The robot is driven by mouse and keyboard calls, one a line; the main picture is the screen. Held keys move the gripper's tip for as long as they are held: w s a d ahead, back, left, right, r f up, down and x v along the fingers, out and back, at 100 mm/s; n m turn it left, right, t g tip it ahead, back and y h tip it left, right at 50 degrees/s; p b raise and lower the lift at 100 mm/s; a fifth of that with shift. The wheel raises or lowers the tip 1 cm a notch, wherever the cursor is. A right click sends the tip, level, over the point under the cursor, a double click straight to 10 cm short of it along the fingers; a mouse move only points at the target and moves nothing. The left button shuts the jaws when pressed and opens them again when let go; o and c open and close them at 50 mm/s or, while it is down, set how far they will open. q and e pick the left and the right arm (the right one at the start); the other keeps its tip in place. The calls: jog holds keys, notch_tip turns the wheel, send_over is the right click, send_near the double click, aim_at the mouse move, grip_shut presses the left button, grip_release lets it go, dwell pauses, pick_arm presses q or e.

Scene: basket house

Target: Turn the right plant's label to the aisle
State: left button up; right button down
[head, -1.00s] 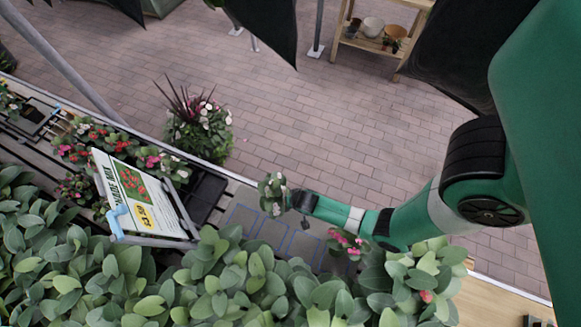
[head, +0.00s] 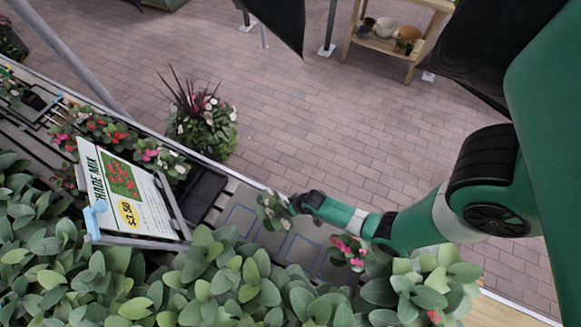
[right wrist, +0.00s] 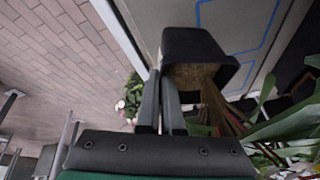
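A small potted plant with white flowers (head: 272,210) shows in the head view near the aisle-side edge of the bench, over the blue-outlined squares. My right gripper (head: 298,202) reaches it from the aisle side. In the right wrist view its two fingers (right wrist: 160,105) are close together at the rim of a black pot (right wrist: 200,55), apparently pinching the wall. Soil and stems show inside the pot. No label is visible on the pot. A second plant with pink flowers (head: 348,248) stands to the right, partly hidden by foliage. My left gripper is out of view.
Bushy green foliage (head: 235,275) fills the near side. A price sign (head: 130,200) stands at left beside flowering plants and a black tray (head: 205,190). Blue tape squares (head: 240,218) mark the bench. The brick aisle (head: 330,125) is clear beside a tall planter (head: 203,125).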

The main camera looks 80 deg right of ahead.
jog(key=shift+w+d+f+n, duration=0.1)
jog(key=shift+w+d+n, duration=0.15)
jog(key=shift+n, duration=0.25)
jog(key=shift+w+d+n+t+y+b, duration=0.15)
jog(key=shift+n+y, duration=0.1)
jog(key=shift+n, duration=0.3)
jog(key=shift+w+n+t+y+b, duration=0.1)
jog(key=shift+n+y+b, duration=0.15)
jog(key=shift+n, duration=0.35)
jog(key=shift+w+d+n+t+y+b, duration=0.15)
jog(key=shift+n+y, duration=0.15)
jog(key=shift+n, duration=0.25)
jog(key=shift+a+f, duration=0.1)
jog(key=c, duration=1)
grip_release()
jog(key=p+v, duration=1)
jog(key=v, duration=0.1)
jog(key=shift+r, duration=0.35)
